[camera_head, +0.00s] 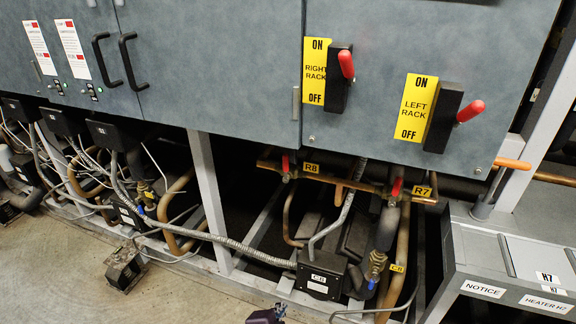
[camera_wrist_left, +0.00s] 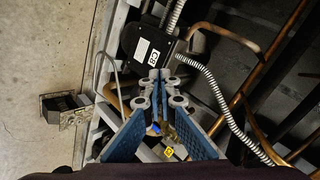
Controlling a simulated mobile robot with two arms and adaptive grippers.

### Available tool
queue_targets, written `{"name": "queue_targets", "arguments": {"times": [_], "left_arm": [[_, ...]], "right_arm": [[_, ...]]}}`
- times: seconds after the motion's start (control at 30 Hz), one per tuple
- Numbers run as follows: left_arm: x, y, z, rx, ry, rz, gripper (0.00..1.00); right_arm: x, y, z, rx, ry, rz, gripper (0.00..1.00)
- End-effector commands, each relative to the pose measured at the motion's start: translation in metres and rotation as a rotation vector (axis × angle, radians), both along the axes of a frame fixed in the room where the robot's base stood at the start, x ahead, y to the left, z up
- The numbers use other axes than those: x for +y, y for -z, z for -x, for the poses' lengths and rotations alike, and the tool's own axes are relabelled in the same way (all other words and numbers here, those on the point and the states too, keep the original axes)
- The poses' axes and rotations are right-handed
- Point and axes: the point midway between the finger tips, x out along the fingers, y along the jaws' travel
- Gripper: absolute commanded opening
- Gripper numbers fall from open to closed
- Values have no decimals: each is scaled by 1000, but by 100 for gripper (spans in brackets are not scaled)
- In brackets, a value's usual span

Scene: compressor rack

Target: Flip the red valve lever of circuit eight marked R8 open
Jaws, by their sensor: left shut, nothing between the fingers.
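The red R8 valve lever (camera_head: 286,163) sits on the copper pipe below the grey cabinet, left of the yellow R8 tag (camera_head: 311,168). It looks roughly upright and small; its exact position is hard to tell. My left gripper (camera_head: 279,311) shows only as a small dark part at the bottom edge of the head view, well below and apart from the lever. In the left wrist view its blue fingers (camera_wrist_left: 158,76) are closed together at the tips with nothing between them, before the black C8 box (camera_wrist_left: 148,50). The R8 lever cannot be made out there. My right gripper is not in view.
A second red lever (camera_head: 397,187) stands by the R7 tag (camera_head: 422,191). The black box (camera_head: 321,275) and hoses lie below R8. A metal upright (camera_head: 211,200) stands left. The right-rack switch (camera_head: 346,65) and left-rack switch (camera_head: 470,111) are above. Open floor (camera_head: 190,295) lies lower left.

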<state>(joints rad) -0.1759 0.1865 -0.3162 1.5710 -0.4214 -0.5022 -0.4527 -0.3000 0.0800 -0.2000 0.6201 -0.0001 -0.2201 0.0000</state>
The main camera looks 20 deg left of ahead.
Motion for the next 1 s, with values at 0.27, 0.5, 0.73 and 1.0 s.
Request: {"name": "queue_targets", "arguments": {"times": [0.27, 0.5, 0.73, 1.0], "left_arm": [[-19, -211, -56, -348, 117, -235, 0], [-24, -341, -52, -558, 130, -379, 0], [-23, -384, -44, -626, 124, -428, 0], [-23, -385, -44, -628, 124, -428, 0]], "right_arm": [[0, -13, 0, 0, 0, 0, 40], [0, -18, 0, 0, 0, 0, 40], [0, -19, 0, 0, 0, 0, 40], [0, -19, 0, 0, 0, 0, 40]]}}
